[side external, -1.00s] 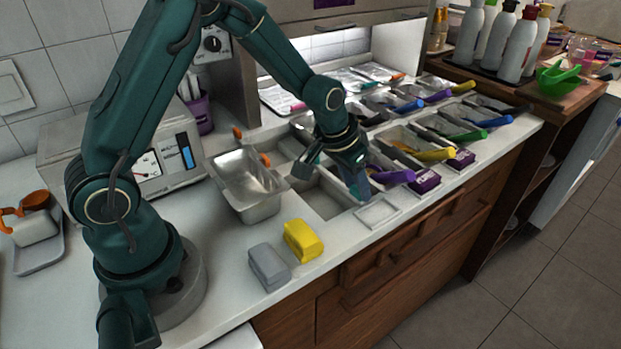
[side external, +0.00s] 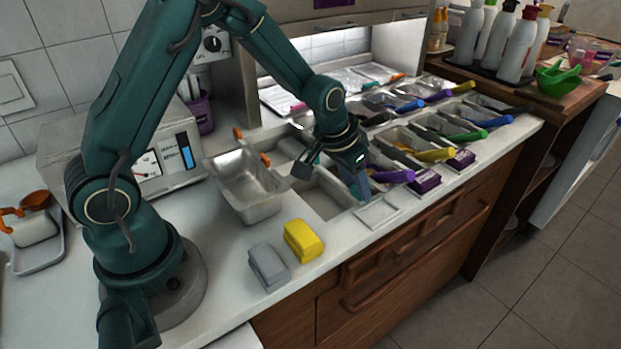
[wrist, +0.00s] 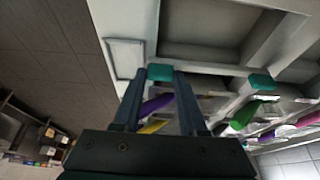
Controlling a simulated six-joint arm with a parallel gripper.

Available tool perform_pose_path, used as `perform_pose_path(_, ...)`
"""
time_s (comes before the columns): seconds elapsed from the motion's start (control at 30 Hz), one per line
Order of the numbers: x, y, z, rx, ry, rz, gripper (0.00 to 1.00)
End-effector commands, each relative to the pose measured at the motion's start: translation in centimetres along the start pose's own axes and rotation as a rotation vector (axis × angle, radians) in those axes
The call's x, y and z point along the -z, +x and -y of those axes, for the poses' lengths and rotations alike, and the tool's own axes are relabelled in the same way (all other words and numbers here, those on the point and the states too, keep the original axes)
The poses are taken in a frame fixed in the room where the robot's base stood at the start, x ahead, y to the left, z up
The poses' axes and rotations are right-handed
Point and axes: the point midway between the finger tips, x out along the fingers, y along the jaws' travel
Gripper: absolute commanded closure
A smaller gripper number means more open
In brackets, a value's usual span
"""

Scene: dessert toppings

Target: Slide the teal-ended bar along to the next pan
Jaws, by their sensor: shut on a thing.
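The teal-ended bar shows in the wrist view as a pale strip with one teal end (wrist: 160,72) between my fingertips and the other teal end (wrist: 262,80) further right. It lies along the edge of an open, empty pan well (wrist: 208,28). My gripper (wrist: 157,76) is shut on the nearer teal end. In the side view my gripper (side external: 362,190) is low at the counter's front side, by the right edge of the empty well (side external: 322,196). My gripper hides most of the bar there.
Topping pans with purple (side external: 392,176), yellow (side external: 435,155) and green (side external: 467,137) handles stand to the right. A metal pan (side external: 248,200) sits left of the well. Yellow (side external: 304,240) and grey (side external: 269,267) blocks lie on the front counter. A flat white frame (side external: 377,213) lies near the gripper.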

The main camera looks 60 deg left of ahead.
Motion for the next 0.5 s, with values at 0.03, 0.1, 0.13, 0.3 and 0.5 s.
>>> perform_pose_path(0.03, 0.0, 0.0, 0.1, 0.001, -0.001, -0.001, 1.0)
perform_pose_path(0.1, 0.0, 0.0, 0.1, 0.001, -0.001, -0.001, 1.0)
perform_pose_path(0.13, 0.0, 0.0, 0.1, 0.001, -0.001, -0.001, 1.0)
perform_pose_path(0.3, 0.1, 0.0, 0.1, 0.001, -0.001, -0.002, 1.0)
perform_pose_path(0.5, 1.1, 0.5, 0.1, 0.0, 0.0, -0.003, 1.0)
